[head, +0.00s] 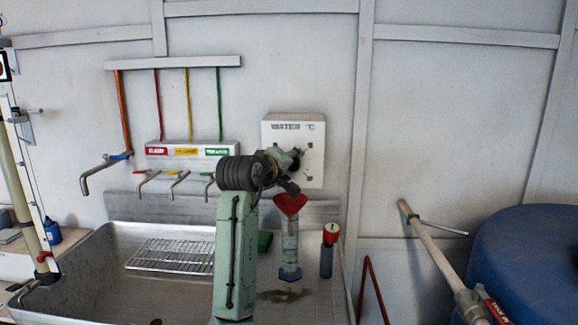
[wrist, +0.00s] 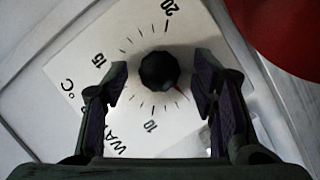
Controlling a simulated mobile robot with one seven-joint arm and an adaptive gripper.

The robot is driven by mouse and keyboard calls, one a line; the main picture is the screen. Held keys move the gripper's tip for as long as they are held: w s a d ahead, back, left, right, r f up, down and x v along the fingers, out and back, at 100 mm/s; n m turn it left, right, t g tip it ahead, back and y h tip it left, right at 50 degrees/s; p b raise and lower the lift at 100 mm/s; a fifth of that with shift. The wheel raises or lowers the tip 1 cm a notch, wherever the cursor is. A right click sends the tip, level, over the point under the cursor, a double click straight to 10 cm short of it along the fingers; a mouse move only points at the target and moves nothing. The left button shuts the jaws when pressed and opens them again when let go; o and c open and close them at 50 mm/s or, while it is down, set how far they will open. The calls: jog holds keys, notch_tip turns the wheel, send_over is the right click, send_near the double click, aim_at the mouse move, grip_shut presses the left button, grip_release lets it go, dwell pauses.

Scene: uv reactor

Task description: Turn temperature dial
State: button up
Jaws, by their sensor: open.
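The temperature dial is a black round knob (wrist: 160,70) on a white panel (wrist: 82,62) marked "WAT", °C, 10, 15 and 20. A small red pointer mark shows at the knob's lower right in the wrist view. In the head view the white water panel (head: 312,135) hangs on the wall, and my arm and gripper (head: 292,165) hide the knob. My gripper (wrist: 160,66) is open, with one finger on each side of the knob. Gaps show between the knob and both fingers in the wrist view.
A red funnel (head: 290,203) on a clear cylinder stands just below the panel; its red also shows close at the wrist view's top right (wrist: 285,35). A metal sink (head: 100,290), several taps and a red-capped bottle (head: 327,255) are nearby. A blue barrel (head: 525,265) stands right.

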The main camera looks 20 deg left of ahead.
jog(key=shift+s, duration=0.1)
jog(key=v, duration=1.2)
